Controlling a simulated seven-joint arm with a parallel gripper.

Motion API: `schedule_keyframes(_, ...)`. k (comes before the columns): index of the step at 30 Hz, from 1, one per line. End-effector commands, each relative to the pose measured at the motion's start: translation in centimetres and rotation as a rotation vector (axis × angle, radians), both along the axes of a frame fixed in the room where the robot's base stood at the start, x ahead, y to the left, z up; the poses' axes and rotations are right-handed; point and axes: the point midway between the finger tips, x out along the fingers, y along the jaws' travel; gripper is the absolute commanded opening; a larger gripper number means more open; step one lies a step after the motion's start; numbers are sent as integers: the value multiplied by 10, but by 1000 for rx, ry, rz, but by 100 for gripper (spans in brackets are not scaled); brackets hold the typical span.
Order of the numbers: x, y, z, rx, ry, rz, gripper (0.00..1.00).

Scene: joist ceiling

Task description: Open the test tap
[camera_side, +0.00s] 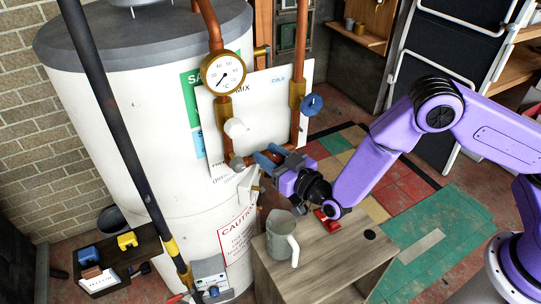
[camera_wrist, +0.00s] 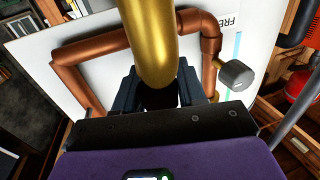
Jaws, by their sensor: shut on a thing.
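My gripper (camera_side: 268,157) is at the copper pipework in front of the white panel, in the side view. Its blue fingers (camera_wrist: 160,92) are shut on a dark part just below a curved brass spout in the wrist view. I take this to be the test tap (camera_wrist: 152,45); the spout hides most of the grip. How far the tap is turned cannot be told. A grey jug (camera_side: 282,240) stands upright on the wooden bench, below my gripper and apart from it.
The white tank (camera_side: 150,110) stands behind left. A red object (camera_side: 328,222) lies on the bench (camera_side: 335,262). A black pole crosses at left.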

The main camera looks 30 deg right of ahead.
Motion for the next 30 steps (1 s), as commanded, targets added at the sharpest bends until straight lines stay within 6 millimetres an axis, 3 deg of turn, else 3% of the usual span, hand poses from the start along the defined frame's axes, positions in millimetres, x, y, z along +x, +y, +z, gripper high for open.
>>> schedule_keyframes(30,-8,11,-1,0,2,752,10)
